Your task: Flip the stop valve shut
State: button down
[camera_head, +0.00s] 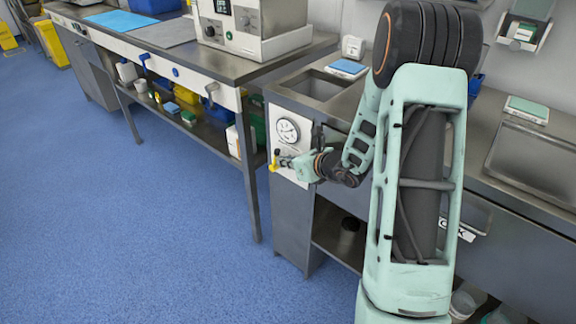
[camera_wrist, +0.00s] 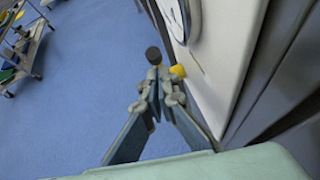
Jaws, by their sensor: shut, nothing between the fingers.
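The stop valve shows as a small yellow part (camera_head: 274,160) low on a white panel (camera_head: 303,131) at the front of the steel counter. In the wrist view a yellow piece (camera_wrist: 178,71) and a dark round knob (camera_wrist: 153,55) sit just past my fingertips. My gripper (camera_head: 287,162) is at the valve, in front of the panel below the gauge. In the wrist view my gripper (camera_wrist: 158,82) has its fingers together with nothing between them. The tips are close to the yellow piece; I cannot tell whether they touch. My fingers hide part of the valve.
A round gauge (camera_head: 287,131) is on the panel above the valve. A steel bench (camera_head: 215,67) with a shelf of bottles and boxes stands to the left. A sink counter (camera_head: 505,190) runs right behind my arm. The blue floor (camera_head: 120,230) is open at the left.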

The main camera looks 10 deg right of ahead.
jog(key=shift+w+a+r+p, duration=0.35)
jog(key=shift+w+a+r, duration=0.05)
jog(key=shift+r, duration=0.2)
jog(key=shift+w+a+r+g+p, duration=0.1)
jog(key=shift+w+r+g+p, duration=0.05)
jog(key=shift+g+p, duration=0.2)
jog(key=shift+w+a+h+b, duration=0.15)
jog(key=shift+w+h+b, duration=0.15)
jog(key=shift+b, duration=0.05)
jog(key=shift+r, duration=0.15)
